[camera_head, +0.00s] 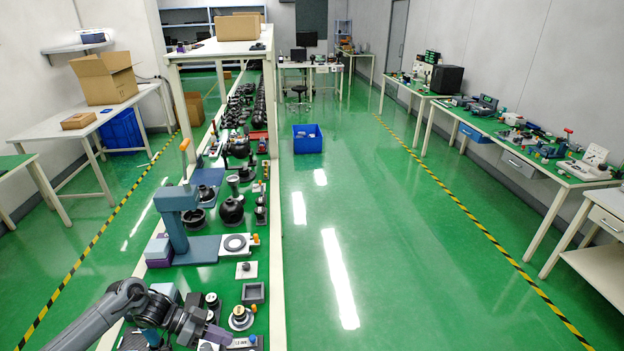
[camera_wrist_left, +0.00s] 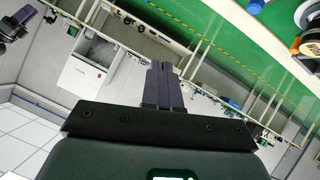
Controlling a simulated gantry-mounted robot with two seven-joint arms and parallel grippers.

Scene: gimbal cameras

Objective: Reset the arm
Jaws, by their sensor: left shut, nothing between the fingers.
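My left arm comes in at the lower left of the head view. Its gripper (camera_head: 214,333) is over the near end of the long workbench (camera_head: 275,296), close to small parts there. In the left wrist view the two fingers of my left gripper (camera_wrist_left: 162,84) are together, with nothing between them. My right gripper does not show in either view.
A blue-grey press (camera_head: 177,222), a ring on a plate (camera_head: 236,244), a square grey tray (camera_head: 253,293) and a round knobbed part (camera_head: 240,318) stand on the bench near my arm. A blue bin (camera_head: 307,139) sits on the floor. The green floor to the right is clear.

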